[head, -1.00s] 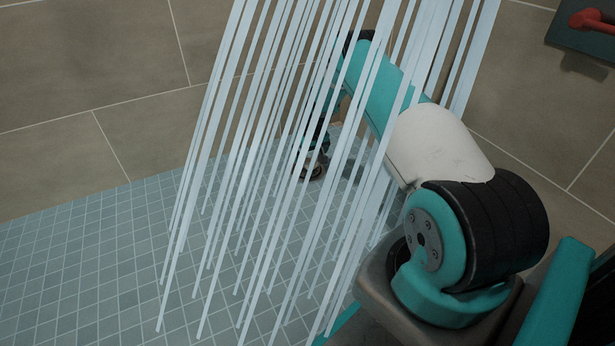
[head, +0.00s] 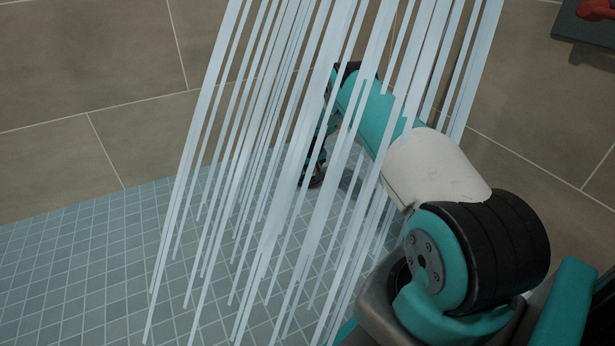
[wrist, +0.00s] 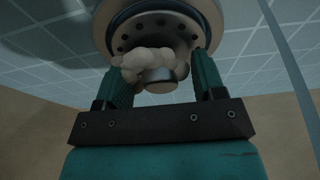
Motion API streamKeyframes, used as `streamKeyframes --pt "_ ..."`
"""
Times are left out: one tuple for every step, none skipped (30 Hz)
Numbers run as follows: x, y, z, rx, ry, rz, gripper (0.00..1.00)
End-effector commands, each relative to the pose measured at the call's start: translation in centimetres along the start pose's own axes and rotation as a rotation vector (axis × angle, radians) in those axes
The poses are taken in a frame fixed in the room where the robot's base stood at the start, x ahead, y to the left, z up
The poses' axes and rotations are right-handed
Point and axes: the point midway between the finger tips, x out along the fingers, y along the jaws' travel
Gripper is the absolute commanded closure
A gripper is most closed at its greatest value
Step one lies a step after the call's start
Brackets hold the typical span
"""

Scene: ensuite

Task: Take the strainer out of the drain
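The strainer (wrist: 126,31) is a round pale metal disc with a ring of dark holes, in the upper middle of the wrist view. A short round knob (wrist: 161,82) stands out from its centre. A lumpy pale clump (wrist: 143,62) lies across it, beside the knob. My gripper (wrist: 160,68) is open, with one finger on each side of the knob. A gap shows between the knob and the right finger; the left finger overlaps the clump, and contact is unclear. In the head view, my gripper (head: 316,172) is low at the shower floor, partly hidden by water streaks.
Shower water (head: 265,150) falls in streaks across the middle of the head view. The small-tiled floor (head: 60,260) is clear at left. Large-tiled walls (head: 80,60) stand close behind. A dark panel with a red handle (head: 597,12) is at upper right.

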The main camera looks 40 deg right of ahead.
Motion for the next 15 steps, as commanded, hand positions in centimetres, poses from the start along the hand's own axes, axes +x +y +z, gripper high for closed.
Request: streamKeyframes --pt "-0.01 0.00 0.00 0.000 0.000 0.000 0.48" --pt "0.00 0.00 0.00 0.000 0.000 0.000 0.55" --pt "-0.01 0.00 0.00 0.000 0.000 0.000 0.64" --pt "-0.01 0.00 0.00 0.000 0.000 0.000 0.71" --pt "-0.01 0.00 0.00 0.000 0.000 0.000 0.78" --pt "-0.01 0.01 0.00 0.000 0.000 0.000 0.87" --pt "-0.01 0.01 0.00 0.000 0.000 0.000 0.94" --pt "-0.01 0.01 0.00 0.000 0.000 0.000 0.95" --pt "-0.04 0.01 -0.04 0.000 0.001 0.000 0.95" --pt "-0.05 0.01 -0.04 0.000 0.001 0.000 0.95" --pt "-0.07 0.02 -0.05 0.000 0.001 0.000 0.95" --pt "-0.12 0.02 -0.06 0.000 0.001 0.000 0.95" --pt "-0.16 0.02 -0.07 0.000 0.001 0.000 0.95" --pt "-0.22 0.02 -0.09 0.000 0.001 0.000 0.95" --pt "-0.32 0.02 -0.11 0.000 0.001 0.000 0.95"
